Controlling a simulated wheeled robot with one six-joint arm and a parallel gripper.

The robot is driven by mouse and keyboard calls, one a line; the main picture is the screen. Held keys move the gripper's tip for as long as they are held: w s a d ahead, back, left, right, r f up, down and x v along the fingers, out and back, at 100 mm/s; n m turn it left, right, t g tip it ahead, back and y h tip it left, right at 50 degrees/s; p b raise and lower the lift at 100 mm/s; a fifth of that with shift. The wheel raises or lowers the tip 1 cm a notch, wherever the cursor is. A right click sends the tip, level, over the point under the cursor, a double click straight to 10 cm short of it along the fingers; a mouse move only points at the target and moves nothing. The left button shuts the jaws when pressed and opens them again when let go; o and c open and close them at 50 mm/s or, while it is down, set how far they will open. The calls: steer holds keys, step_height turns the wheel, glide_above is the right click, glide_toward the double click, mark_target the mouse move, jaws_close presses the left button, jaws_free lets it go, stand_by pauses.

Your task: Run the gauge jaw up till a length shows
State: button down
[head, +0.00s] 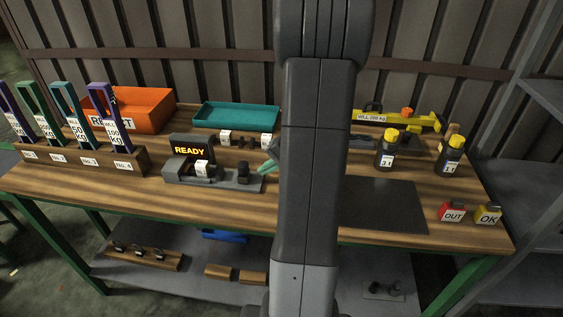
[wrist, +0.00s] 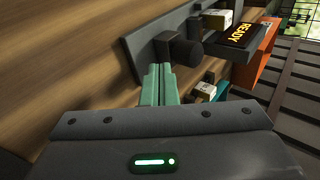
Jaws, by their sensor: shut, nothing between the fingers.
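The gauge (head: 215,183) is a grey bench device on the table, left of my arm, with a display (head: 189,150) reading READY; the display also shows in the wrist view (wrist: 250,35). A small white-labelled piece (head: 203,169) sits on its bed. The dark gauge jaw (head: 243,174) stands at the right part of the bed; in the wrist view its dark round knob (wrist: 188,52) is just ahead of my fingertips. My gripper (head: 269,163) has green fingers, shut and empty, beside the right end of the gauge. The fingers (wrist: 158,85) point at the bed near the jaw; contact cannot be told.
Behind the gauge stand small white-labelled parts (head: 245,140) and a teal tray (head: 236,115). An orange REJECT bin (head: 135,108) and a rack of coloured slings (head: 80,160) are left. Dark bottles (head: 386,150), a dark mat (head: 385,207) and OUT (head: 452,212) and OK (head: 488,214) blocks are right.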

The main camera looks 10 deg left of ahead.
mark_target(239, 165)
steer(key=shift+w+a+r, duration=0.1)
steer(key=shift+w+a, duration=0.1)
steer(key=shift+a, duration=1.05)
steer(key=shift+a, duration=0.1)
steer(key=a+b, duration=0.1)
steer(key=a, duration=0.4)
steer(key=shift+w+a+b, duration=0.1)
steer(key=shift+a+b, duration=0.25)
steer(key=shift+b, duration=0.05)
steer(key=shift+d, duration=0.1)
